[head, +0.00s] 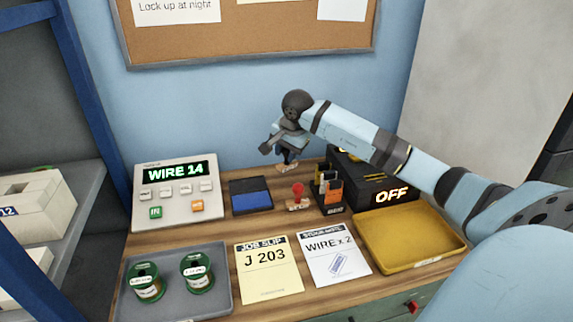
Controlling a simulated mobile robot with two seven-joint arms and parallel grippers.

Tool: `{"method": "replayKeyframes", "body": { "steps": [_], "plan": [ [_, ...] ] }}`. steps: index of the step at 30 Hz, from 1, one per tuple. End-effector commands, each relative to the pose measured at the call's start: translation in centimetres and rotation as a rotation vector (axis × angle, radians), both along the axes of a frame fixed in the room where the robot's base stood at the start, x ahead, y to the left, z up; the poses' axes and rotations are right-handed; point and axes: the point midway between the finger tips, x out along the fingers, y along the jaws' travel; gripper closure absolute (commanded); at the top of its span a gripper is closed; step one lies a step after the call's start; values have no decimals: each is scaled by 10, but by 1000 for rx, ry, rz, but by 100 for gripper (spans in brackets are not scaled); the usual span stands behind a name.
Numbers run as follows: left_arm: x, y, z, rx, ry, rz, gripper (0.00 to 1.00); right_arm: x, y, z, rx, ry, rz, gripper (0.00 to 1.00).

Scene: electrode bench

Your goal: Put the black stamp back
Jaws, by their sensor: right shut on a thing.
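My right gripper (287,148) hangs above the back of the bench, pointing down. It is shut on the black stamp (284,166), whose wooden base shows below the fingers; the jaws hide most of its handle. The held stamp appears above the bench top, behind the red stamp. The red stamp (297,198) stands upright on its wooden base, left of a small dark stand (331,195) with orange parts. An ink pad (250,196), black and blue, lies to the left. My left gripper is out of view.
A grey panel (173,180) reads WIRE 14. A grey tray (220,262) holds two green spools. Two sheets, a job slip (268,272) and a WIRE x 2 sheet (325,268), lie in front. A yellow tray (410,240) and a black OFF unit (372,185) stand right.

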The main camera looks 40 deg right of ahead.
Motion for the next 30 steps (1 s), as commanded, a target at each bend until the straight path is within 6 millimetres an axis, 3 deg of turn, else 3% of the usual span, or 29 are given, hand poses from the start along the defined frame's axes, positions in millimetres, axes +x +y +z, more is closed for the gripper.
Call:
{"method": "replayKeyframes", "body": {
  "steps": [9,20,21,24,30],
  "plan": [
    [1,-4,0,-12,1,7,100,-1,1,-41,1,3,0,84],
    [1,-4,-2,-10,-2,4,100,0,0,-46,-1,1,2,84],
    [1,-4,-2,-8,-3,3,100,0,0,-46,-1,1,2,66],
    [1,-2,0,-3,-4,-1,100,0,0,-45,0,1,1,44],
    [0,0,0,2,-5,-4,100,0,0,-45,0,1,1,43]
  ]
}}
